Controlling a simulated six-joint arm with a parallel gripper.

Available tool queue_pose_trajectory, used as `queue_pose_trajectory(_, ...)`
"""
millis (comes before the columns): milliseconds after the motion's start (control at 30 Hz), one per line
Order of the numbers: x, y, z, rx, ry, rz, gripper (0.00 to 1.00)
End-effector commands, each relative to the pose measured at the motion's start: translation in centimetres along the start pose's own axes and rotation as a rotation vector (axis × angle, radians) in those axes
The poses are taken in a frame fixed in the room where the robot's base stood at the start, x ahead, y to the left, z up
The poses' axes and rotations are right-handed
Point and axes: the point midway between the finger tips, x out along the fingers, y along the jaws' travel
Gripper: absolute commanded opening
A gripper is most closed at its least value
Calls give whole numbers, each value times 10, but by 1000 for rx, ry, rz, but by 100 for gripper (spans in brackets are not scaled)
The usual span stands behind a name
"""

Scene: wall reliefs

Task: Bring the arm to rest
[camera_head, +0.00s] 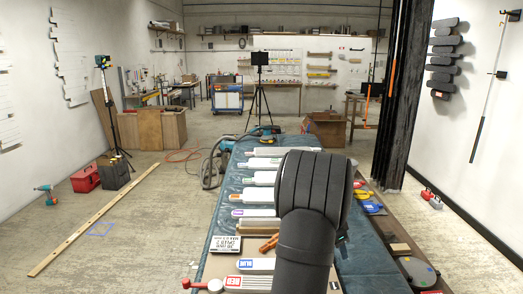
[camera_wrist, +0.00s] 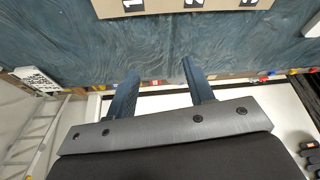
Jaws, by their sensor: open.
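My arm (camera_head: 308,215) rises from the bottom of the head view, right of centre, over the blue-topped bench (camera_head: 365,262). Its thick dark link hides part of the bench and most of my gripper. In the wrist view, my gripper (camera_wrist: 160,68) shows two blue-grey fingers spread apart, with nothing between them. The blue bench top (camera_wrist: 220,35) lies beyond the fingertips, and I see no contact with it.
Several pale tubular items with coloured labels, including one (camera_head: 262,178), lie along the bench. A tripod (camera_head: 259,105) stands behind the bench. Open floor (camera_head: 160,225) lies to the left.

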Motion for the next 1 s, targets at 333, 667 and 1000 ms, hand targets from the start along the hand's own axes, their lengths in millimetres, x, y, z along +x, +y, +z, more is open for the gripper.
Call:
queue_pose_trajectory(333,1,72,2,198,14,78,48)
queue_pose_trajectory(667,22,29,38,209,15,83,48)
queue_pose_trajectory(1000,35,-3,62,211,16,82,48)
